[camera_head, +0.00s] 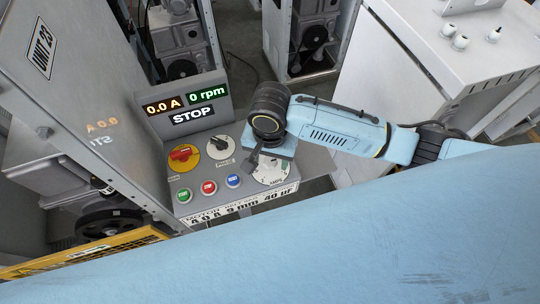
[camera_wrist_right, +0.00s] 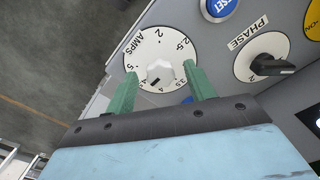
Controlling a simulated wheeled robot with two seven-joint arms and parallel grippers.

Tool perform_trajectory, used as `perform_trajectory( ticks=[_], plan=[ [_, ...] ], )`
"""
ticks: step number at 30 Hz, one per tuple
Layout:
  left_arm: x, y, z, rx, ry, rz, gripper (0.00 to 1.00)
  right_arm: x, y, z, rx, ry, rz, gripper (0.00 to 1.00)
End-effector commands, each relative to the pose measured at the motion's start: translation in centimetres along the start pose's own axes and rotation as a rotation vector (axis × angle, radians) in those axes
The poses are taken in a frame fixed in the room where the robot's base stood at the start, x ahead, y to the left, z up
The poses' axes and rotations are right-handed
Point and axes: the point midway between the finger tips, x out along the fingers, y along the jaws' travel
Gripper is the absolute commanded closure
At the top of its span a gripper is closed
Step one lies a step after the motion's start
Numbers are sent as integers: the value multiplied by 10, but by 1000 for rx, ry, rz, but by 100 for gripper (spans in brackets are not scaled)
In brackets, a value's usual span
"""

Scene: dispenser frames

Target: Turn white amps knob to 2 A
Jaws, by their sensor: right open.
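The white amps knob (camera_wrist_right: 158,72) sits in the middle of a round white dial marked AMPS (camera_wrist_right: 158,44), with numbers including 2 and 2.5 around its rim. A dark mark on the knob points toward the lower left of the wrist view, away from the 2. The dial also shows in the head view (camera_head: 272,172), partly hidden by my gripper. My right gripper (camera_wrist_right: 161,71) is open, its two green fingers on either side of the knob. I cannot tell whether they touch it. My left gripper is out of view.
A phase knob (camera_head: 220,146), a red knob on a yellow disc (camera_head: 183,155) and several push buttons (camera_head: 209,187) crowd the panel beside the dial. The display (camera_head: 187,105) reads 0.0 A, 0 rpm and STOP. A tall metal frame (camera_head: 75,95) stands left.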

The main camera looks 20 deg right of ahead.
Motion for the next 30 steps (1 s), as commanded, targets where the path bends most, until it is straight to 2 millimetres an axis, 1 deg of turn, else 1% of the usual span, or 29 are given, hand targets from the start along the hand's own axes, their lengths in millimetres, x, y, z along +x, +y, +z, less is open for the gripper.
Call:
perform_trajectory(
  ticks=[2, 12, 19, 23, 30],
  plan=[
    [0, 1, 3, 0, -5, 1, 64, 0, 0, 0, 0, 0, 1, 46],
    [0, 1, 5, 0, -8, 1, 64, 0, 0, 0, 1, 0, 0, 90],
    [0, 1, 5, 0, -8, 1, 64, -1, 0, 0, -17, 0, 0, 90],
    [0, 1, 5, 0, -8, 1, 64, -1, 0, 0, -61, 0, 0, 90],
    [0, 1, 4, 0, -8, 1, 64, -1, 0, -1, -224, 1, 0, 90]
  ],
)
